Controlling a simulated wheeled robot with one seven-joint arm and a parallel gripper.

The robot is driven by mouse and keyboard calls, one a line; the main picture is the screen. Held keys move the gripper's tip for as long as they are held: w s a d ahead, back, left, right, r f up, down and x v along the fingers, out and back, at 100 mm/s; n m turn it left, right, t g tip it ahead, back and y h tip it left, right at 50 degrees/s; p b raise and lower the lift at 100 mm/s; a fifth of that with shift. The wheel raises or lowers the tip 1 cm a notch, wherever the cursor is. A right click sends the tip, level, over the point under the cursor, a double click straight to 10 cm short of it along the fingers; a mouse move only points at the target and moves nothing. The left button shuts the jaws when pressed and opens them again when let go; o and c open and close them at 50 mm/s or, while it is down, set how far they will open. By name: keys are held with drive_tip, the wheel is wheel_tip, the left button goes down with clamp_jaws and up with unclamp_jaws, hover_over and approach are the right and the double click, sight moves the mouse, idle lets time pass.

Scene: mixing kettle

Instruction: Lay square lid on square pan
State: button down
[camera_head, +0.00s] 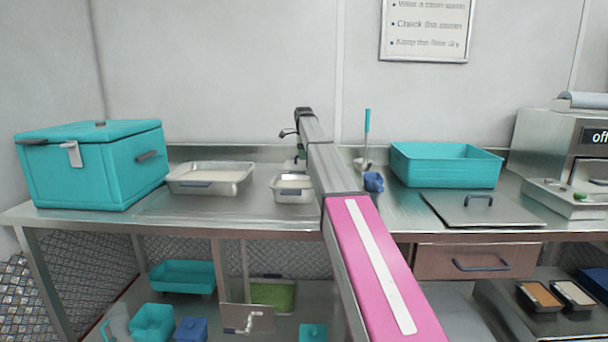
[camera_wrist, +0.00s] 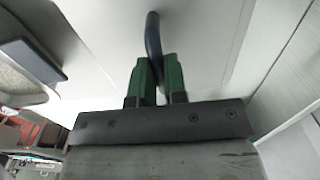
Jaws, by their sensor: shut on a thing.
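My gripper (camera_wrist: 160,80) has green fingers shut on the dark loop handle (camera_wrist: 153,38) of a flat light-grey plate, which looks like the square lid (camera_wrist: 205,45). In the head view my arm reaches over the counter, and the gripper (camera_head: 297,165) is just above or behind a small steel pan (camera_head: 292,196), which looks like the square pan. My arm hides the pan's right side. I cannot tell whether the lid touches the pan's rim or hangs above it.
A wider shallow steel tray (camera_head: 210,187) stands to the left, beside a teal box (camera_head: 88,170). To the right are a blue object (camera_head: 373,182), a ladle (camera_head: 366,140), a teal bin (camera_head: 445,168) and a large flat lid (camera_head: 490,212). The counter front left of my arm is clear.

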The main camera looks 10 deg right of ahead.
drive_tip(key=shift+r, duration=0.5)
drive_tip(key=s+a+r, duration=0.2)
drive_tip(key=s+r, duration=0.1)
drive_tip(key=s, duration=0.5)
drive_tip(key=s+a+r, duration=0.3)
drive_tip(key=s+r, duration=0.1)
drive_tip(key=s, duration=0.4)
drive_tip(key=s+a+r, duration=0.2)
drive_tip(key=s+r, duration=0.1)
drive_tip(key=s, duration=0.5)
drive_tip(key=shift+s+f, duration=0.15)
drive_tip(key=shift+f, duration=2.75)
drive_tip(key=shift+f, duration=0.6)
drive_tip(key=shift+f, duration=0.75)
drive_tip(key=shift+f, duration=0.25)
